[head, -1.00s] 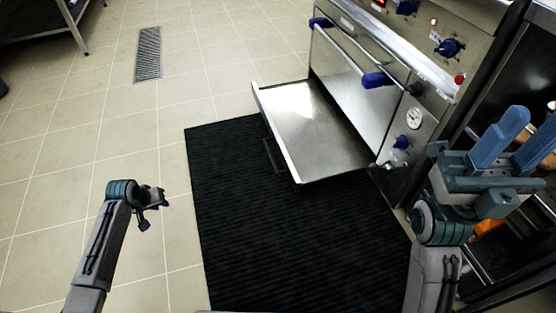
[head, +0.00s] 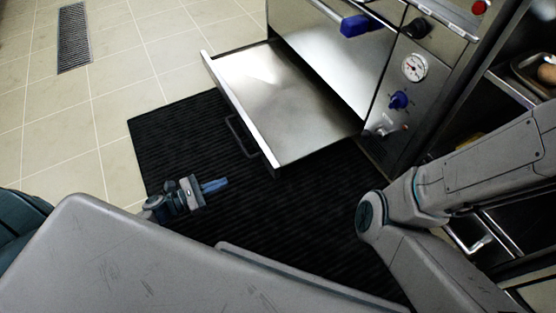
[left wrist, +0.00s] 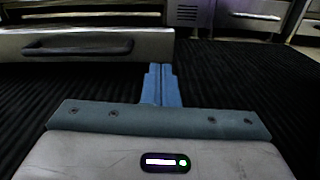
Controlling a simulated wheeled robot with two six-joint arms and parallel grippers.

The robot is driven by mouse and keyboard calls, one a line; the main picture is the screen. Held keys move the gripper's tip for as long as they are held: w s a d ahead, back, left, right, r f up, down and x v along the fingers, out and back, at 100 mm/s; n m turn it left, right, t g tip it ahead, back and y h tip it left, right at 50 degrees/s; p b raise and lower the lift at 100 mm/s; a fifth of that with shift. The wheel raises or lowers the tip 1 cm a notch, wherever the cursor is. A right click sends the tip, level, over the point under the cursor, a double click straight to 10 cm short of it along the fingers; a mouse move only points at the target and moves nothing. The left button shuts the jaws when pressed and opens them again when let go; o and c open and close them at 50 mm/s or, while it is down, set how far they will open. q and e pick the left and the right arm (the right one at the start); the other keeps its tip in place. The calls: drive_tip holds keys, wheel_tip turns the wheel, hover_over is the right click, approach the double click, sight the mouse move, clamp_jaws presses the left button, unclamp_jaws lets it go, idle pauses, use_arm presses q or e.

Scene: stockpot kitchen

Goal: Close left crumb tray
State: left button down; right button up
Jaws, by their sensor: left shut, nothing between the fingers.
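The left crumb tray (head: 285,100) is a wide, shallow steel drawer that stands pulled out from under the oven. Its dark bar handle (head: 241,136) is on its front, low over the black mat. In the left wrist view the tray front with its handle (left wrist: 78,47) shows at the upper left. My left gripper (head: 222,184) is shut and empty, low over the mat, in front of the tray and apart from it. Its blue fingers (left wrist: 161,85) lie together in the left wrist view, pointing forward, just right of the handle. My right gripper is out of view.
The black ribbed mat (head: 165,125) covers the floor before the oven (head: 330,50). Blue-handled knobs (head: 399,100) and a gauge (head: 414,67) are on its front. A shelf rack stands at the right, near my right arm. Tiled floor at the left is free.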

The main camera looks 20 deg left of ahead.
use_arm(q)
drive_tip(key=n+b, duration=0.1)
drive_tip(key=b, duration=0.5)
approach(268, 160)
drive_tip(key=x, duration=0.5)
drive_tip(key=shift+d+f, duration=0.2)
drive_tip(key=shift+d, duration=0.05)
drive_tip(key=shift+w+d+r, duration=0.1)
drive_tip(key=shift+w+d, duration=0.4)
drive_tip(key=shift+w, duration=0.05)
